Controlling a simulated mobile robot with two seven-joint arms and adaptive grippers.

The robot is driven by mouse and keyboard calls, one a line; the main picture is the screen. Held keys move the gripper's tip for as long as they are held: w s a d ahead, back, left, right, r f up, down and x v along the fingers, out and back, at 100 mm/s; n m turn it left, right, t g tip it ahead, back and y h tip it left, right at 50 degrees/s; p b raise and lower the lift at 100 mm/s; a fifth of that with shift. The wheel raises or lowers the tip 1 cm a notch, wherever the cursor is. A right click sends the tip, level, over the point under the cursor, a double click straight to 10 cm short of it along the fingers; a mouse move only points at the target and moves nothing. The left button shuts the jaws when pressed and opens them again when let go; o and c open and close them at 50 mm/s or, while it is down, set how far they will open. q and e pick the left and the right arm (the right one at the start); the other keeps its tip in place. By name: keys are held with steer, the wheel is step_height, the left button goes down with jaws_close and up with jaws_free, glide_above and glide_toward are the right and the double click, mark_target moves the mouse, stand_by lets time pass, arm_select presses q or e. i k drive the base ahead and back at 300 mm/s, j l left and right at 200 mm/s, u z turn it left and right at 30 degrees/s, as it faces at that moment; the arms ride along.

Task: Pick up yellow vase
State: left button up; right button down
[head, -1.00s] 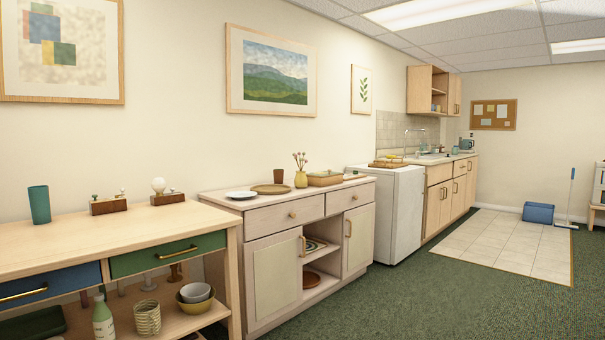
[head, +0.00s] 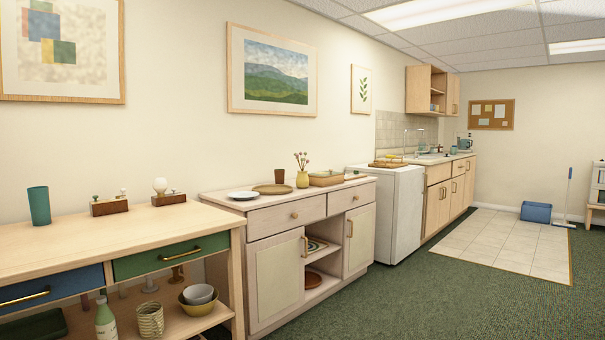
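A small yellow vase (head: 303,180) with a few dried flower stems stands upright on top of the pale wooden sideboard (head: 273,217). It stands between a round tan plate (head: 272,189) and a shallow wooden tray (head: 326,178), with a brown cup (head: 280,176) to its left and behind. Neither of my grippers is in the head view, so I cannot see whether they are open or shut.
A wooden table (head: 110,236) with a teal cup (head: 39,206) stands at the near left. Green carpet (head: 420,300) is clear in front, and a blue bin (head: 536,212) is far right.

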mark_target(301, 180)
steer(key=i+z, duration=0.35)
steer(key=i, duration=0.2)
steer(key=i+z, duration=0.4)
steer(key=i, duration=0.15)
steer(key=i+l+z, duration=0.1)
steer(key=i+z, duration=0.2)
steer(key=i, duration=0.5)
steer(key=i+j+z, duration=0.1)
steer(key=i+z, duration=0.25)
steer(key=i, duration=0.4)
steer(key=i+u, duration=0.3)
steer(key=i, duration=0.2)
steer(key=i+l+u, duration=0.15)
steer(key=i+u, duration=0.15)
steer(key=i, duration=0.2)
steer(key=i+l+u, duration=0.3)
steer(key=i, duration=0.15)
steer(key=j, duration=0.1)
